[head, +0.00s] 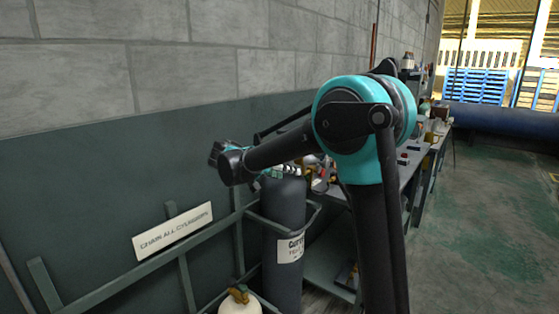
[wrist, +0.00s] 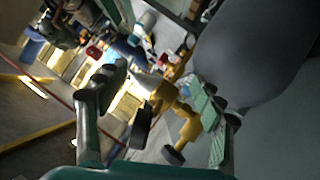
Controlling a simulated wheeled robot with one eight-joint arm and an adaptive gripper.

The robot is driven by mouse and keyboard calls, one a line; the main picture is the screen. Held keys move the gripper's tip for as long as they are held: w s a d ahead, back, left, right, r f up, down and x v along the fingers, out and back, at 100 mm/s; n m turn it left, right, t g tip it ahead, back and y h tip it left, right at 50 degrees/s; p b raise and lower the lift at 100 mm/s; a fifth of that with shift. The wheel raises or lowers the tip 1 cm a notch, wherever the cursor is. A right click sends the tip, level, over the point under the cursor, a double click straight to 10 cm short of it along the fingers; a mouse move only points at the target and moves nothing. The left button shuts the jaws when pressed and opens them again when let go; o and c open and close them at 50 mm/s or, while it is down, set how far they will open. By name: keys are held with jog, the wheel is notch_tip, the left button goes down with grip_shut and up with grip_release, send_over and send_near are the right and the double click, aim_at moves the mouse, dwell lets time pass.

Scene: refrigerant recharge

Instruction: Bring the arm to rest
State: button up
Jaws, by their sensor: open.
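My gripper (head: 284,170) is teal and black. In the head view it is close to the top of a tall grey cylinder (head: 284,235), partly hidden behind my forearm. In the wrist view my gripper (wrist: 160,82) has its two fingers well apart, with nothing visibly clamped. A yellow brass-coloured fitting (wrist: 186,130) shows between the fingers; I cannot tell how far beyond them it is. The large rounded grey cylinder (wrist: 250,45) fills the upper right there, close by the right finger. My arm is raised and bent at the elbow.
A green rack rail (head: 135,283) with a "chain all cylinders" sign (head: 173,232) runs along the wall. A white cylinder with a brass valve (head: 240,303) stands at the bottom. A cluttered workbench (head: 412,165) lies behind my arm. The floor at right (head: 490,220) is clear.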

jog(key=s+d+f+n+g+y, duration=0.3)
jog(key=s+d+f+y, duration=0.2)
jog(key=s+d+f, duration=0.85)
jog(key=s+d+f+n+y, duration=0.1)
jog(key=s+f+y, duration=0.1)
jog(key=s+f, duration=0.3)
jog(key=s+d+f+n+y, duration=0.1)
jog(key=s+d+f+y, duration=0.1)
jog(key=s+f, duration=0.4)
jog(key=s+y, duration=0.1)
jog(key=s, duration=0.4)
jog(key=shift+s+d+n+y, duration=0.3)
